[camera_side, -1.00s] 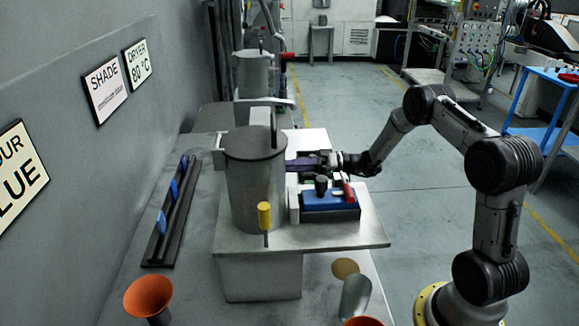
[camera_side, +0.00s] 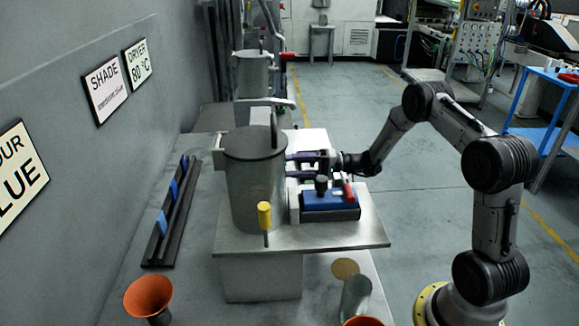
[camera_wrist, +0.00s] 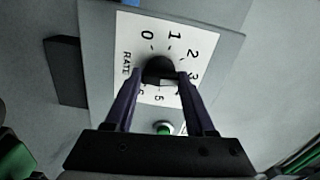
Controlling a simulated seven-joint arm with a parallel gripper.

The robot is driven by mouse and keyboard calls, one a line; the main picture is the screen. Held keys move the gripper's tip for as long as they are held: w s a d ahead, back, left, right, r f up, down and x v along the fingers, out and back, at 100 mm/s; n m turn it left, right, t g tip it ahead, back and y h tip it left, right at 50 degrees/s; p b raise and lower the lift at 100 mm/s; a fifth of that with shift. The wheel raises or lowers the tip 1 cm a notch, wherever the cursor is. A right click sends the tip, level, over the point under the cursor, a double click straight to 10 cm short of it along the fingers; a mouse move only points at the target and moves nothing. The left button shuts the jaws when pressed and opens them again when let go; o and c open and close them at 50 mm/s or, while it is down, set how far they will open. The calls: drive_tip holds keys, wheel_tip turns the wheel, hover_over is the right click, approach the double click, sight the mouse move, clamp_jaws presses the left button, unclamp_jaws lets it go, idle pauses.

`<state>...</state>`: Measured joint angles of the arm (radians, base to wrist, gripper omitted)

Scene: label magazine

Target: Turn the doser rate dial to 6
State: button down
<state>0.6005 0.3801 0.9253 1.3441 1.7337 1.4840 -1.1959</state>
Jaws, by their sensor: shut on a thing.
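The rate dial is a black knob (camera_wrist: 159,70) on a white plate (camera_wrist: 128,32) in the wrist view. The printed numbers 0, 1, 2, 3 and 5 show around it, with the word RATE at the left. Other numbers are partly behind my fingers. A pale mark shows on the knob's lower side; I cannot tell its exact reading. My gripper (camera_wrist: 160,80) has its two purple fingers on either side of the knob, shut on it. In the side view my gripper (camera_side: 289,165) reaches in beside the grey cylinder (camera_side: 254,190); the dial cannot be made out there.
A green button (camera_wrist: 164,128) sits below the dial plate. In the side view a blue block (camera_side: 330,200) with a red handle (camera_side: 348,191) stands close in front of my gripper. A yellow-topped peg (camera_side: 264,215) and orange funnel (camera_side: 148,295) are nearer the camera.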

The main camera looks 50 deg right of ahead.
drive_tip(key=m, duration=2.5)
drive_tip(key=shift+d, duration=0.1)
idle(0.5)
drive_tip(key=shift+c, duration=1.2)
unclamp_jaws()
drive_tip(key=v, duration=1.3)
drive_tip(key=shift+s+d, duration=0.25)
drive_tip(key=shift+s, duration=0.05)
